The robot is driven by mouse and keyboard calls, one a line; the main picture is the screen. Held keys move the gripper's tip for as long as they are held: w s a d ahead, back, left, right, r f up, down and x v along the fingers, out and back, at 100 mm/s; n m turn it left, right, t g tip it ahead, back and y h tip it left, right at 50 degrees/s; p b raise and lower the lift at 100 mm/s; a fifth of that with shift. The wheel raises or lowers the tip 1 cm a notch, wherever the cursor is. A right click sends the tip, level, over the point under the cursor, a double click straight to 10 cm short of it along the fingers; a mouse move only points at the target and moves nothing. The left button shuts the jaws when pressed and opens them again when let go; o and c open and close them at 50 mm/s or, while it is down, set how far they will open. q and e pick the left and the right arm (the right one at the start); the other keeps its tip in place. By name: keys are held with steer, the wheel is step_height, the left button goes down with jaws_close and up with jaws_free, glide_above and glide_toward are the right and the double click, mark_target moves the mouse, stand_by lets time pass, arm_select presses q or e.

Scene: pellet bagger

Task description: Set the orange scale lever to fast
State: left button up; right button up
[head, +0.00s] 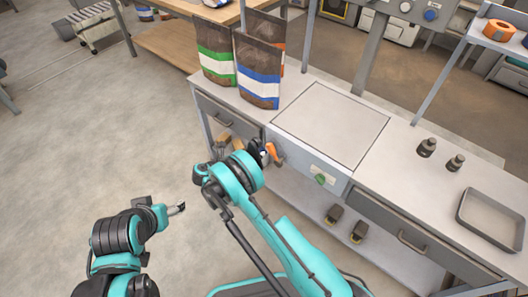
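The orange scale lever (272,151) sits on the front panel of the bench scale (310,160), near its left end. My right gripper (264,155) is at the lever, on its left side. I cannot tell whether its fingers touch the lever or are closed on it, as the arm and wrist hide most of them. The lever's lower part and any speed markings beside it are hidden or too small to read. My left gripper (179,208) is over the floor at the left, away from the bench and empty. Its fingers are too small to judge.
A green knob (325,180) is on the same panel, right of the lever. The flat scale plate (331,124) is bare. Several pellet bags (257,72) stand behind left. Two dark weights (427,147) and a grey tray (495,218) are at the right.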

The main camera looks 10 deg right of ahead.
steer(key=v, duration=0.2)
steer(key=shift+s+a+r, duration=0.15)
steer(key=shift+a, duration=0.1)
stand_by(0.3)
steer(key=s+d+r+m+y, duration=0.2)
steer(key=d+r+m, duration=0.15)
steer(key=r, duration=0.35)
steer(key=s+d+r+m+g+y, duration=0.1)
steer(key=s+d+r+m+y, duration=0.15)
steer(key=r+m, duration=0.35)
steer(key=s+d+r+m+y, duration=0.2)
steer(key=s+d+r+m, duration=0.15)
steer(key=r, duration=0.45)
steer(key=s+r+m+t+y, duration=0.1)
steer(key=s+r+m+y, duration=0.1)
steer(key=s+m, duration=0.6)
steer(key=s+r+m+t+y, duration=0.1)
steer(key=s+m+y, duration=0.3)
steer(key=s+m, duration=0.4)
steer(key=s, duration=0.5)
steer(key=shift+a+r+m, duration=0.35)
steer(key=shift+r+m, duration=0.05)
